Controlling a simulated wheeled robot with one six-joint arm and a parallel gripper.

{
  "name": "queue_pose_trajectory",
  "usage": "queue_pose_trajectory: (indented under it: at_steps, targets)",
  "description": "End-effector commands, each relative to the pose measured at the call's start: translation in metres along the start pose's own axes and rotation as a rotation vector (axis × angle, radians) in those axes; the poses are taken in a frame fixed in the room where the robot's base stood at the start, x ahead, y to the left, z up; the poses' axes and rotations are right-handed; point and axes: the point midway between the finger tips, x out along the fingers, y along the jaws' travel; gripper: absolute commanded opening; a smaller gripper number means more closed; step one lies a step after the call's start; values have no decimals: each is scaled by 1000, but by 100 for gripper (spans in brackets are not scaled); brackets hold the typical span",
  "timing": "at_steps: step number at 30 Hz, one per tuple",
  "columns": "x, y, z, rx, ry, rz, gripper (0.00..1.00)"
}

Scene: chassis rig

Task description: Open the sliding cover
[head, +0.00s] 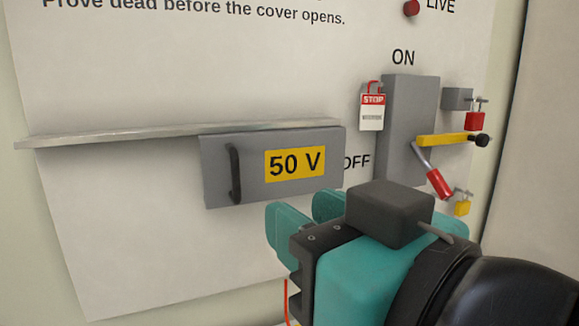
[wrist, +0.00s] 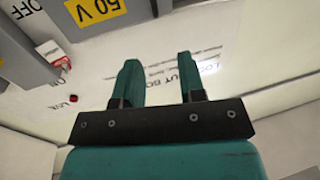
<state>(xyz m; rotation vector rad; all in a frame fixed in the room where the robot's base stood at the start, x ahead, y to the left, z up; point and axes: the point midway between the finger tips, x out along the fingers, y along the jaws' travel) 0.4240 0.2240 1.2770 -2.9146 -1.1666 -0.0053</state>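The sliding cover (head: 222,170) is a grey plate with a yellow "50 V" label and a dark vertical handle (head: 235,174) near its left end. It sits just under a long pale rail (head: 120,135) on the white panel. Part of the cover and its label also show at the upper left of the wrist view (wrist: 62,62). My gripper (head: 300,216) has teal fingers and is below and right of the handle, apart from it. In the wrist view its two fingers (wrist: 160,82) stand apart with nothing between them.
Right of the cover is a grey switch box (head: 407,110) marked ON and OFF, with a red-handled lever (head: 438,183) angled down. A red STOP tag (head: 372,110), a yellow bar (head: 445,140), a red padlock (head: 475,121) and a yellow padlock (head: 463,207) are near it. The lower left panel is clear.

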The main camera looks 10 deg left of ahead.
Motion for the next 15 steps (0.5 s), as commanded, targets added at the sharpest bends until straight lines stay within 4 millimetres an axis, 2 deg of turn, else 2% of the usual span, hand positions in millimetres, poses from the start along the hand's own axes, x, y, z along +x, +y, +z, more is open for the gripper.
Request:
queue_pose_trajectory:
  at_steps: [5, 15]
  targets:
    - [23, 9, -5, -5, -6, 22, 37]
    - [98, 11, -6, -2, -7, 24, 37]
